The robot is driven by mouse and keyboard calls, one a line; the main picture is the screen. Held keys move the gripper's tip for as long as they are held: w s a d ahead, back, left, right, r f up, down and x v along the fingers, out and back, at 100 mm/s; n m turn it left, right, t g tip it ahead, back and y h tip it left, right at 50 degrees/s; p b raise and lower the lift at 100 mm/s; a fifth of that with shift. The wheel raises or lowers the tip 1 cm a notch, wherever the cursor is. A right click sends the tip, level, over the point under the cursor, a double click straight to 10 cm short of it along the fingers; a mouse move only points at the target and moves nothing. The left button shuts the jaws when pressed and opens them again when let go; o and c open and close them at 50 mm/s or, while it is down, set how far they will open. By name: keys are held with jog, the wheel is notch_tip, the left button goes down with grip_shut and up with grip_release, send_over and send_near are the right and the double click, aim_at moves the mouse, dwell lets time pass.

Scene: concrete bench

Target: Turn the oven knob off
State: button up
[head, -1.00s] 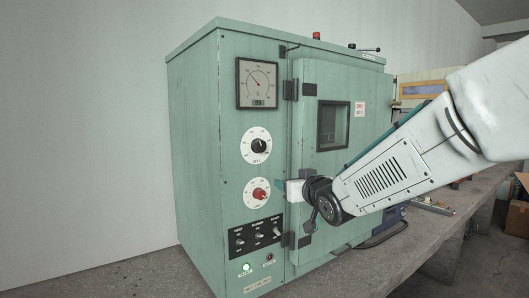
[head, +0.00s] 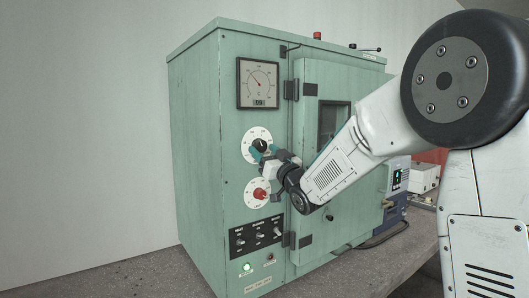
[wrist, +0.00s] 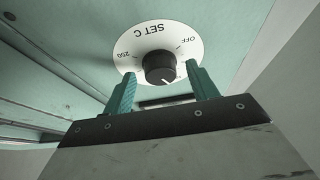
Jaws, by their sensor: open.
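The green oven (head: 200,150) stands on the bench. Its black knob (wrist: 159,66) sits on a white dial (wrist: 185,36) marked SET C, 250 and OFF, and it also shows in the head view (head: 260,144). In the wrist view the dial lettering is upside down, and the knob's white pointer line points down and slightly right, away from the OFF mark. My gripper (wrist: 160,88) is open, with one teal finger on each side of the knob in the picture. I see gaps on both sides; whether the tips overlap the knob in depth I cannot tell.
A red knob (head: 261,194) on another white dial is just below my gripper. Under it is a black switch panel (head: 256,234) and a lit green lamp (head: 247,267). The oven door (head: 350,90) with its window is to the right, partly behind my arm.

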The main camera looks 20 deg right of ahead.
jog(key=shift+w+a+r, duration=0.1)
jog(key=shift+w, duration=0.15)
jog(key=c, duration=1)
